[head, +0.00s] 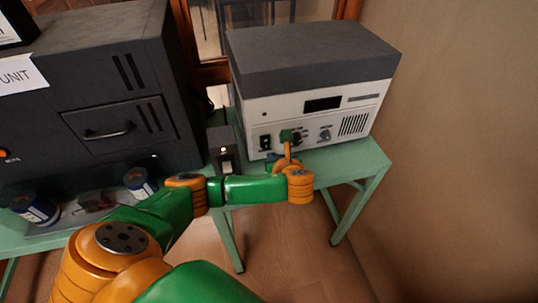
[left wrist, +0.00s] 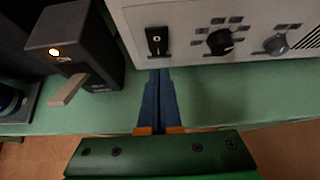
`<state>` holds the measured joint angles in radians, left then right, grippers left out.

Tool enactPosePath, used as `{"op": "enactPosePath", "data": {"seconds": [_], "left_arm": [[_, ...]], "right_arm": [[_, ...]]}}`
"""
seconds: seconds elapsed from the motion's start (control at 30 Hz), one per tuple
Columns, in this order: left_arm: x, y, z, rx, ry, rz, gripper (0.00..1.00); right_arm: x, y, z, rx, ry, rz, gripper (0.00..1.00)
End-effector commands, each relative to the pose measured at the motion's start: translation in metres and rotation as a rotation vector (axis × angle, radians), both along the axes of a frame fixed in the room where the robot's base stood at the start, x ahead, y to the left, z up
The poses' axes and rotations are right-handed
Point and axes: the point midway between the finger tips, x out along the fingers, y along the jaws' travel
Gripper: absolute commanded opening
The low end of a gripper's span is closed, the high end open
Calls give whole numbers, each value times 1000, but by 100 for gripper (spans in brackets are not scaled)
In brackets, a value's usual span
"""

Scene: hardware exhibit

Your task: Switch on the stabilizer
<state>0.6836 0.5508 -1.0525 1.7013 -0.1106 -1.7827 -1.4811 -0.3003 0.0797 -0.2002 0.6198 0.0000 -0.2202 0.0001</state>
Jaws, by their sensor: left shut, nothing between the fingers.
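No readable label names the stabilizer. A white-fronted unit with a grey top (head: 310,95) stands on the green table. Its front has a black switch (head: 265,142), also in the left wrist view (left wrist: 157,41), with knobs to its right. Left of it is a small dark box (head: 220,140) with a lit lamp and a pale lever; the box also shows in the left wrist view (left wrist: 85,45). My left gripper (head: 274,157) is just in front of the white unit. In the left wrist view its blue fingers (left wrist: 160,74) are shut and empty, just below the black switch, with no clear contact.
A large dark cabinet (head: 120,85) with a handled drawer fills the left. Blue-and-white cans (head: 140,182) stand before it. The green table (head: 350,160) has a narrow bare strip in front of the white unit. A wall closes off the right.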

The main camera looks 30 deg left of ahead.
Motion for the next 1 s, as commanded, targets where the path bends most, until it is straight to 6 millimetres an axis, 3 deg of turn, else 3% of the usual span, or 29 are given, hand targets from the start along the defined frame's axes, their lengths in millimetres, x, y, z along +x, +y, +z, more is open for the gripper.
{"op": "enactPosePath", "data": {"seconds": [0.3, 1.0], "left_arm": [[25, 31, -15, 0, 0, 1, 0], [30, 36, -20, 53, -46, 2, 0]], "right_arm": [[0, 0, 0, 0, 0, 0, 60], [0, 0, -4, -1, -1, 0, 60]]}}
